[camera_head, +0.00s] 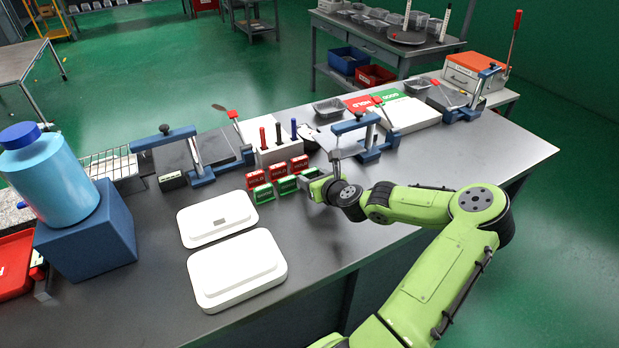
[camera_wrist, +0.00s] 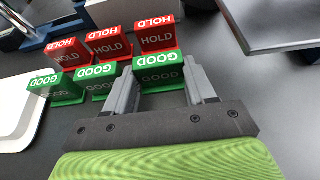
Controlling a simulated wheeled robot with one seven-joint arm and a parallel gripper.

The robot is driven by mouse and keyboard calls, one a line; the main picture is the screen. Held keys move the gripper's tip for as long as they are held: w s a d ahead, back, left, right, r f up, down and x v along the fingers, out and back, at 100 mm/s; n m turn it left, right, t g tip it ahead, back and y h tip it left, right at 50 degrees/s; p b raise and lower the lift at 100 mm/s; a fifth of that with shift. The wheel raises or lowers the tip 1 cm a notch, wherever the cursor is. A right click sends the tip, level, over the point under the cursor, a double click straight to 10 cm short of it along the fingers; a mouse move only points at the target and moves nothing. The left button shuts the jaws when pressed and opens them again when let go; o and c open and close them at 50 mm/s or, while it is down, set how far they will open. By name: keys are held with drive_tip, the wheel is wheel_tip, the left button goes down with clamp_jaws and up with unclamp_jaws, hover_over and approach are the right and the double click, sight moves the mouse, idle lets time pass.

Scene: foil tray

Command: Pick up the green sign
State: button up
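Three green signs marked GOOD stand in a row on the grey bench: a left one (camera_head: 263,193), a middle one (camera_head: 287,185) and a right one (camera_head: 309,174). They also show in the wrist view: left (camera_wrist: 57,86), middle (camera_wrist: 96,77) and right (camera_wrist: 158,71). My gripper (camera_head: 316,184) is low at the right end of the row. In the wrist view my gripper (camera_wrist: 159,78) is open, its two fingers on either side of the right green sign. The fingers look close to its side edges; contact is not clear. The sign looks upright on the bench.
Red HOLD signs (camera_head: 280,171) stand just behind the green ones. Behind them is a white block with markers (camera_head: 278,151). A blue clamp (camera_head: 357,124) stands behind my gripper. Two white flat boxes (camera_head: 236,270) lie front left. The bench at right is clear.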

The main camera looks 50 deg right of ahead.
drive_tip(key=c, duration=0.5)
drive_tip(key=shift+o, duration=0.2)
wheel_tip(320, 180, up, 10)
drive_tip(key=p, duration=0.4)
idle(0.5)
